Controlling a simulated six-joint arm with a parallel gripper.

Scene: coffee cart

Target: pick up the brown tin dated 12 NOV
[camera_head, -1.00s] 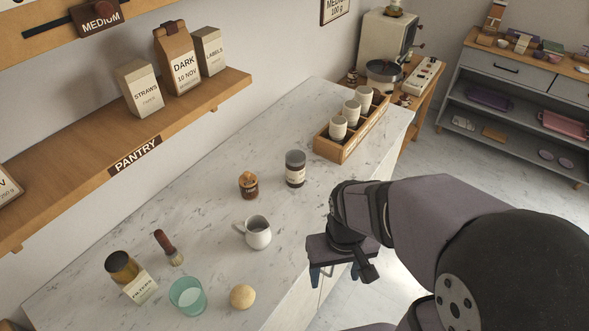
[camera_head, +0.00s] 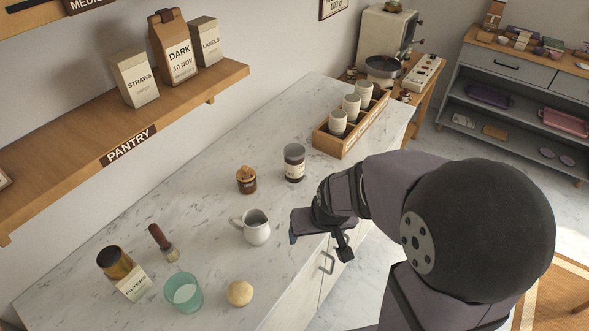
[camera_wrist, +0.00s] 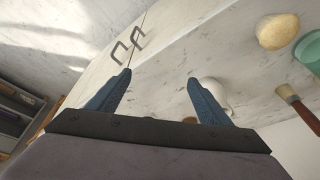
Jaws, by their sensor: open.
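A dark brown tin (camera_head: 294,163) with a pale label and grey lid stands upright on the marble counter; any date on it is too small to read. A smaller brown jar (camera_head: 247,183) with a tan lid stands left of it. My gripper (camera_head: 293,238) is near the counter's front edge, right of the white pitcher and nearer than the tin. In the wrist view its blue fingers (camera_wrist: 158,76) are spread, with nothing held between them. A small brown patch shows beside the right finger; I cannot tell what it is.
The white pitcher (camera_head: 256,228) stands close to my gripper. A wooden cup caddy (camera_head: 337,143) stands behind the tin. A brush (camera_head: 163,243), filters jar (camera_head: 120,270), green glass (camera_head: 184,292) and round bun (camera_head: 240,293) are at the near left. The pantry shelf (camera_head: 90,155) overhangs the left.

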